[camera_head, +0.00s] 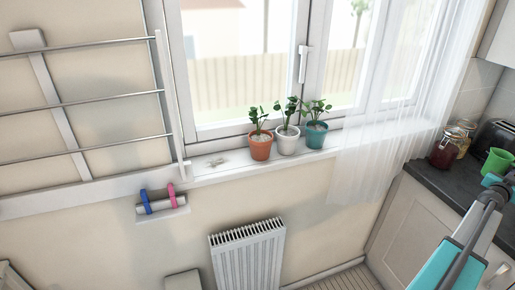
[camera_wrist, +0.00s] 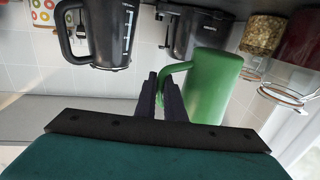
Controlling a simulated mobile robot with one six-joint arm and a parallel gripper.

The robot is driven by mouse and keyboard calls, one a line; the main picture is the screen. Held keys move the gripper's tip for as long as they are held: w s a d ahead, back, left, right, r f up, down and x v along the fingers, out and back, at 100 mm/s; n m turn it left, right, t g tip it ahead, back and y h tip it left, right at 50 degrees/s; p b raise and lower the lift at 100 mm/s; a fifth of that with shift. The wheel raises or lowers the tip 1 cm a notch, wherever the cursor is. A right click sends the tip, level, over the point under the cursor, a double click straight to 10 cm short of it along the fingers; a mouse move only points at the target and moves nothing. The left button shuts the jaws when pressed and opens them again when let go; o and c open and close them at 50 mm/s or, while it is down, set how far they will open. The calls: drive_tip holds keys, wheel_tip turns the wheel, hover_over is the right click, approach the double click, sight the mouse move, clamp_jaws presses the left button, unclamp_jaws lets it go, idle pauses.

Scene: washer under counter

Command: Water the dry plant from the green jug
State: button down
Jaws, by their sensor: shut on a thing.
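Three small potted plants stand on the windowsill in the head view: one in a terracotta pot (camera_head: 261,146), one in a white pot (camera_head: 287,140) and one in a teal pot (camera_head: 315,134). All show green leaves; I cannot tell which is dry. The green jug (camera_head: 497,161) is at the right edge, over the dark counter. It is large in the wrist view (camera_wrist: 207,88), where the picture is upside down. My gripper (camera_wrist: 160,82) is shut on the jug's handle. I cannot tell whether the jug touches the counter. Its inside is hidden.
Lidded jars (camera_head: 447,147) and a black toaster (camera_head: 493,134) stand near the jug on the counter (camera_head: 432,177). A black kettle (camera_wrist: 103,35) shows in the wrist view. A sheer curtain (camera_head: 385,150) hangs between counter and plants. A drying rack (camera_head: 85,100) is left of the window.

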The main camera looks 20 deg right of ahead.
idle(0.4)
drive_tip(key=shift+f+b, duration=1.3)
drive_tip(key=shift+b, duration=0.05)
drive_tip(key=shift+s, duration=0.15)
